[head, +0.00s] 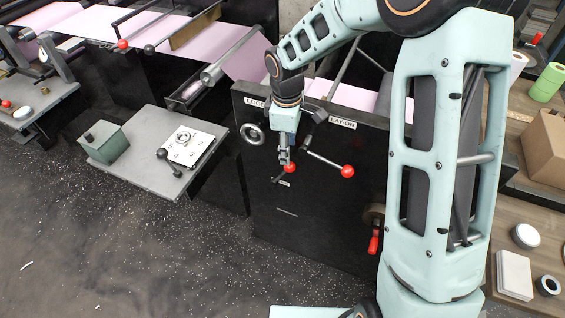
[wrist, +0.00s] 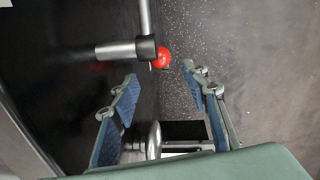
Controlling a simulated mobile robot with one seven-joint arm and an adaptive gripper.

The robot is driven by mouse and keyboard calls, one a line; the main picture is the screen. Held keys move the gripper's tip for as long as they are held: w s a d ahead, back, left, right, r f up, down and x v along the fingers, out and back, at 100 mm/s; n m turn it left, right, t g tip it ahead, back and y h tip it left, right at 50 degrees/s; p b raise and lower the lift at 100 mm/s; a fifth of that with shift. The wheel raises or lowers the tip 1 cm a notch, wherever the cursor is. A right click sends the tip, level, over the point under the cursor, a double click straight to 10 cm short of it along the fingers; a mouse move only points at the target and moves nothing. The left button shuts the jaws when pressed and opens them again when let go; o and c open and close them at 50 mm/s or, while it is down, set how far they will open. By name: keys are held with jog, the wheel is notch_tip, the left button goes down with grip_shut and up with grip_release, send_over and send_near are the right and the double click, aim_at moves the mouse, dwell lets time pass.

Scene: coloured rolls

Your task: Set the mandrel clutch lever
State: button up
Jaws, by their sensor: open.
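My gripper (head: 286,157) is open in front of the black machine panel. Both blue-padded fingers show in the wrist view (wrist: 163,80), with nothing gripped between them. A red knob (head: 290,168) sits right at the fingertips in the head view, partly hidden by the gripper. In the wrist view a red knob (wrist: 160,58) on a metal lever lies just beyond the fingertips, roughly between them. A small label below the gripper is too small to read, so I cannot tell which lever is the mandrel clutch. A second red-knobbed lever (head: 347,171) is to the right, below the LAY-ON label (head: 343,123).
A handwheel (head: 252,134) is on the panel's left, and a crank with a red handle (head: 374,241) is lower right. A grey side table (head: 140,165) holds a green box (head: 104,143) and a dial plate. Speckled floor in front is clear.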

aim_at(287, 169)
jog(key=shift+a+f, duration=0.1)
jog(key=shift+f, duration=0.2)
jog(key=f, duration=0.6)
jog(key=w+f+b, duration=0.1)
jog(key=f, duration=0.3)
jog(key=shift+f, duration=0.1)
grip_shut()
